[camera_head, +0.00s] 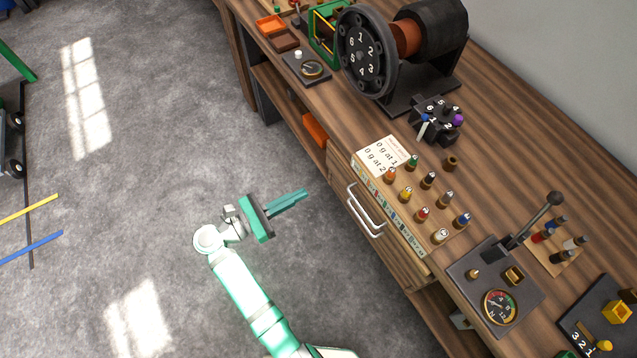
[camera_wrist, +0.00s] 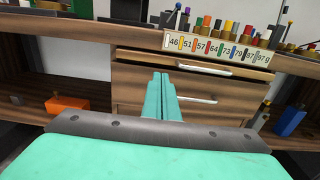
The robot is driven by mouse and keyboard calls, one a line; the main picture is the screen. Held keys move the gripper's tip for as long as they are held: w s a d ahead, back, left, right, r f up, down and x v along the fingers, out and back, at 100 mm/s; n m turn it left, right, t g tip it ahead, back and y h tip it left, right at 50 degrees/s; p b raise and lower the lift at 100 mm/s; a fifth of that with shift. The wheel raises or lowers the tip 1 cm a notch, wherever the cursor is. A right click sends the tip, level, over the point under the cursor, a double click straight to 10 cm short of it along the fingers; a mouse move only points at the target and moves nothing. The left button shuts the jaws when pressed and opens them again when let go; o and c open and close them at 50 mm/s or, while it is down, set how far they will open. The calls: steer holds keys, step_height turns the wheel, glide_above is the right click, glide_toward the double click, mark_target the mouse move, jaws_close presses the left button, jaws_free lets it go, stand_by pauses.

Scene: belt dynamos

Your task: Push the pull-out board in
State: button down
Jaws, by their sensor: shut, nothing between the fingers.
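Under the bench top, a wooden cabinet shows two fronts with pale bar handles. The upper front (camera_wrist: 140,58) appears to be the pull-out board; a dark gap shows above it, and I cannot tell how far it stands out. Its handle (camera_wrist: 205,67) is also seen from above in the head view (camera_head: 358,214). My gripper (camera_head: 303,194) is shut and empty, its teal fingers together, pointing at the cabinet from the aisle. In the wrist view, the fingertips (camera_wrist: 161,76) overlap the lower drawer front (camera_wrist: 130,88) and hide part of it. They look apart from the handles.
The bench top (camera_head: 480,150) carries a number dial machine (camera_head: 362,55), a rack of coloured pegs (camera_head: 400,215) and a lever panel (camera_head: 495,285). An orange box (camera_wrist: 68,104) sits on the lower shelf at left.

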mark_target(348, 170)
steer(key=x, duration=1.3)
steer(key=shift+w+d, duration=0.15)
steer(key=shift+d, duration=0.1)
